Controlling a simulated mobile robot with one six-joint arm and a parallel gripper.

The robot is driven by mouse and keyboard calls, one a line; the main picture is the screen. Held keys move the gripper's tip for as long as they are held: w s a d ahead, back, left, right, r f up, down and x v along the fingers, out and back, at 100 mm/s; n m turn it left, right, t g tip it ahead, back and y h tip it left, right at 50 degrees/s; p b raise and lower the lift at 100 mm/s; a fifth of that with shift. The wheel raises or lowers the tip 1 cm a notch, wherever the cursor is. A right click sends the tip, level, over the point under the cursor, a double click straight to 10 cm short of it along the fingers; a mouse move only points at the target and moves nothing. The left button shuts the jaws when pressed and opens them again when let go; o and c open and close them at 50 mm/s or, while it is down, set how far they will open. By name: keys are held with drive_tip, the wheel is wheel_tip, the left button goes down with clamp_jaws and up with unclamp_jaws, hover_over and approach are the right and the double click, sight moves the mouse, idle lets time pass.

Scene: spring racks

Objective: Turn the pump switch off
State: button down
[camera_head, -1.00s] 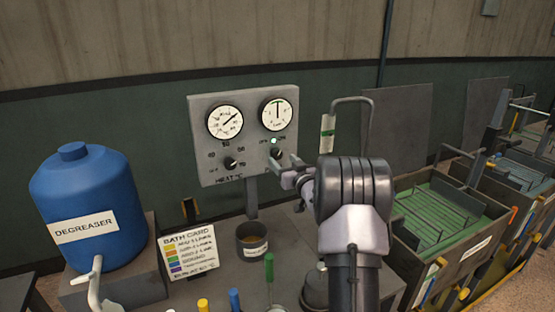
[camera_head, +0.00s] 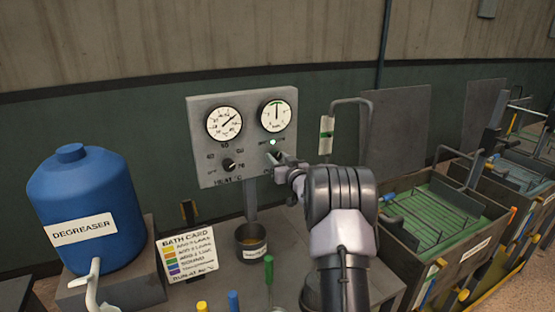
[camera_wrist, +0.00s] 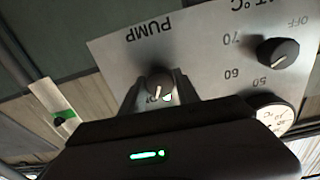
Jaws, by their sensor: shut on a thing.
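The grey control panel (camera_head: 200,150) stands at the back of the bench with two gauges. Its pump switch (camera_wrist: 160,82) is a dark round knob with a light pointer mark, beside the word PUMP in the wrist view. My gripper (camera_wrist: 158,92) has a finger on either side of this knob and is shut on it. In the head view my gripper (camera_head: 279,160) reaches the panel's lower right and mostly hides the knob. A small green lamp (camera_head: 272,142) just above it is lit. The setting the knob points to cannot be read clearly.
The heat knob (camera_head: 229,164) is left of the pump switch; it also shows in the wrist view (camera_wrist: 277,52). A blue degreaser drum (camera_head: 85,205), a bath card (camera_head: 188,255) and a small cup (camera_head: 252,240) stand in front. A bent pipe (camera_head: 350,101) rises right of the panel.

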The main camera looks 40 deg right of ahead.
drive_tip(key=shift+f+n+b, duration=0.1)
drive_tip(key=shift+n+b, duration=0.2)
drive_tip(key=shift+b, duration=0.05)
drive_tip(key=shift+f+n+b, duration=0.15)
drive_tip(key=shift+n+b, duration=0.75)
drive_tip(key=shift+b, duration=0.3)
drive_tip(key=n+b, duration=0.2)
drive_tip(key=shift+n+b, duration=0.4)
drive_tip(key=n+b, duration=0.3)
drive_tip(key=shift+n, duration=0.3)
drive_tip(key=shift+d+r+n+b, duration=0.1)
drive_tip(key=shift+r+n+b, duration=0.1)
drive_tip(key=shift+n+b, duration=1.1)
drive_tip(key=shift+n, duration=0.5)
drive_tip(key=c, duration=0.9)
unclamp_jaws()
drive_tip(key=shift+r, duration=0.1)
